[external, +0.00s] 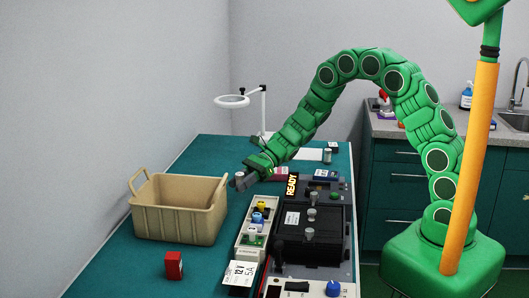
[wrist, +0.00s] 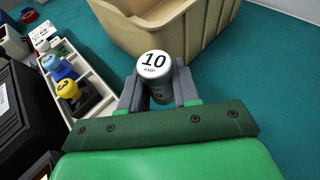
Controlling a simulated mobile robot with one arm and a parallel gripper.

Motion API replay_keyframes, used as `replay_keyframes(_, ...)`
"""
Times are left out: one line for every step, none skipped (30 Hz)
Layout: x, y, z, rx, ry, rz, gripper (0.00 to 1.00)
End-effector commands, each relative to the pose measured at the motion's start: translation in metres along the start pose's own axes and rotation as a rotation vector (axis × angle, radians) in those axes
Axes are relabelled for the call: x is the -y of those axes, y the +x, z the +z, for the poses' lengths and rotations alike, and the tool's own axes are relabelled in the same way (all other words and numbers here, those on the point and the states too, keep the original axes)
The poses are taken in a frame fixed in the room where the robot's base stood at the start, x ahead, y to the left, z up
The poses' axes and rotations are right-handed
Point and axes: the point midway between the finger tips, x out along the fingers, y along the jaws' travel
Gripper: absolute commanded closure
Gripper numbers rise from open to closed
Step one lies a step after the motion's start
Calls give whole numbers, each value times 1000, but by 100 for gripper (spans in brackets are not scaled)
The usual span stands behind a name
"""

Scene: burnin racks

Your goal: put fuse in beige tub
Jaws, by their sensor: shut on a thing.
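The fuse (wrist: 154,66) is a small cylinder with a white cap marked "10 AMP". It stands between the fingers of my gripper (wrist: 158,92), which is shut on it. In the external view my gripper (external: 244,180) holds the fuse (external: 239,178) just right of the beige tub. The beige tub (external: 172,222) has two raised handles and sits at the left of the green table. In the wrist view the beige tub (wrist: 190,42) is directly beyond the fuse, and the fuse appears outside its near wall. The tub's floor is mostly hidden.
A white tray (external: 243,243) with coloured parts lies right of the tub. A black device panel (external: 305,232) with a READY display is beside it. A red block (external: 173,265) stands in front of the tub. A ring-shaped lamp (external: 232,101) stands at the back.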

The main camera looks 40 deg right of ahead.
Motion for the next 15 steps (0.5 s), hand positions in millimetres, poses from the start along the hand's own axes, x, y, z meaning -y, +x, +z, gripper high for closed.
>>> replay_keyframes(4,4,-4,-1,-1,1,100)
replay_keyframes(6,6,-6,0,-1,0,100)
replay_keyframes(8,8,-8,0,-1,0,100)
replay_keyframes(10,10,-10,0,-1,-1,100)
replay_keyframes(11,11,-12,-1,-1,0,100)
replay_keyframes(13,13,-14,-1,-1,0,100)
replay_keyframes(14,14,-15,-2,-1,0,100)
replay_keyframes(14,15,-16,-2,-1,0,100)
replay_keyframes(15,16,-16,-2,-1,0,100)
replay_keyframes(15,16,-17,-1,-1,0,100)
replay_keyframes(16,16,-17,-1,-1,0,100)
replay_keyframes(16,17,-18,-1,-1,0,100)
replay_keyframes(17,17,-18,-1,-1,-1,100)
replay_keyframes(17,18,-19,-1,-1,-1,100)
replay_keyframes(18,19,-20,-1,0,-1,100)
